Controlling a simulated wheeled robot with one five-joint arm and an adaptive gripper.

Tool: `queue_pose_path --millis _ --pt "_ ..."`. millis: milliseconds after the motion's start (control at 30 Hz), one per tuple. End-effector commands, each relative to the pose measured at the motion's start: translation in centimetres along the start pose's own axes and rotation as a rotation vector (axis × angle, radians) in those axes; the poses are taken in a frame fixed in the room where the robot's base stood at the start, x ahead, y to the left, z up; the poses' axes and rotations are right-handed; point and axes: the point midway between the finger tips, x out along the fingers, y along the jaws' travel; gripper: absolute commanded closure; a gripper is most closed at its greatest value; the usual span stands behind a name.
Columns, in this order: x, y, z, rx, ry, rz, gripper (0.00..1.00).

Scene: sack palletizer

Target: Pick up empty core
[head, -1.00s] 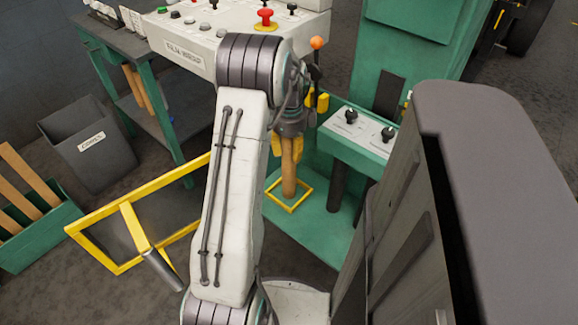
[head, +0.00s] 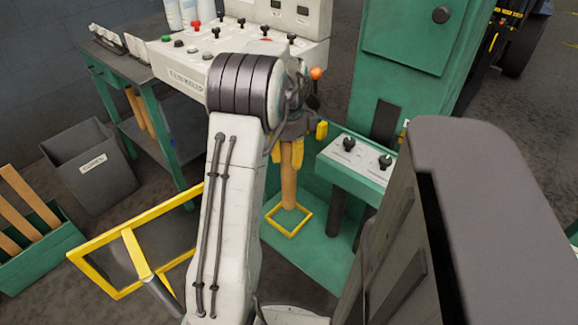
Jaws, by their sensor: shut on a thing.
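The core is a brown cardboard tube (head: 289,188), upright in the middle of the head view. My gripper (head: 290,155) has yellow fingers and is shut on the upper part of the tube. The tube's lower end appears over the back part of a yellow square outline (head: 288,233) on a green base plate (head: 318,252), seemingly a little above it. The tube's top is hidden by my gripper and wrist.
The film wrap console (head: 183,68) is behind left.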

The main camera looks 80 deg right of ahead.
Motion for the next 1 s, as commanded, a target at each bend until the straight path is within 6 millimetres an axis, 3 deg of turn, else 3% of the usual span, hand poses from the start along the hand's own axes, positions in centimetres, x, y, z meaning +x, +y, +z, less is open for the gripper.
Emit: queue_pose_path --millis 200,500,700,1000 --pt "-6.4 -0.1 0.0 0.000 -0.001 -0.006 0.98" --pt "-13.9 -0.1 0.0 0.000 -0.001 -0.004 0.98" --pt "-17.3 -0.1 0.0 0.000 -0.001 -0.002 0.98" --pt "-19.9 0.0 0.0 0.000 0.000 0.001 0.98"
